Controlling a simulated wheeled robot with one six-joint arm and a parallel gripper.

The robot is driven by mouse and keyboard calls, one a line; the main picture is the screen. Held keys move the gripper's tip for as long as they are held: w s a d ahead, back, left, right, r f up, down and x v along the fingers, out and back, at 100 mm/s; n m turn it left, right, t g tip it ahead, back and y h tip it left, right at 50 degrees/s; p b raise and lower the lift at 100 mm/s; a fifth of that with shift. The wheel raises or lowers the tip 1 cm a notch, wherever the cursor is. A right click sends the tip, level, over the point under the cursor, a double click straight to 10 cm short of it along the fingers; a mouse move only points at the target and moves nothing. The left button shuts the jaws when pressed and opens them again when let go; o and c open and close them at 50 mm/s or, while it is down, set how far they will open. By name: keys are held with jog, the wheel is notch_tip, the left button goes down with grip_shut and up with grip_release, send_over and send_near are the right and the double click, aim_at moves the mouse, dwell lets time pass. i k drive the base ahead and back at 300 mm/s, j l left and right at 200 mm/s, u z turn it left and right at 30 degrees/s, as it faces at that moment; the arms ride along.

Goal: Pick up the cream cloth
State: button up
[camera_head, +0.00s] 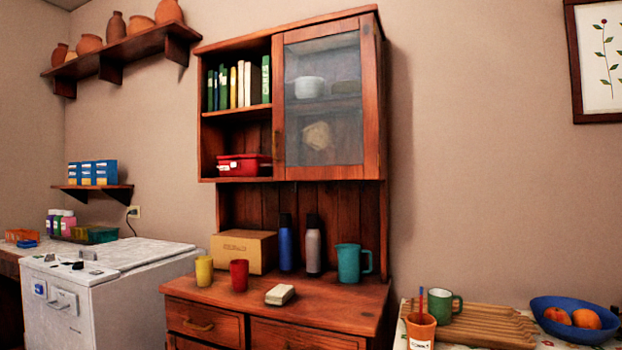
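A small cream thing (280,294) with a flat top lies near the front of the wooden cabinet's counter (330,308). It may be the folded cream cloth, but I cannot tell for sure. Another pale, rounded, cloth-like thing (317,137) sits behind the glass door (323,100) of the upper cabinet, blurred by the glass. The door is shut. My gripper is not in view.
On the counter stand a yellow cup (204,271), a red cup (239,275), a box (244,250), a blue bottle (285,245), a grey bottle (313,247) and a teal jug (349,263). A white appliance (110,275) stands left; a table with a blue bowl (575,318) stands right.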

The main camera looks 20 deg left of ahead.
aim_at(281, 294)
jog(key=i+j, duration=0.3)
jog(key=j, duration=0.15)
jog(key=i+j, duration=0.3)
jog(key=j, duration=0.15)
jog(key=i+j, duration=0.35)
jog(key=j, duration=0.15)
jog(key=i+j, duration=0.3)
jog(key=j, duration=0.15)
jog(key=i+j, duration=0.3)
jog(key=j, duration=0.15)
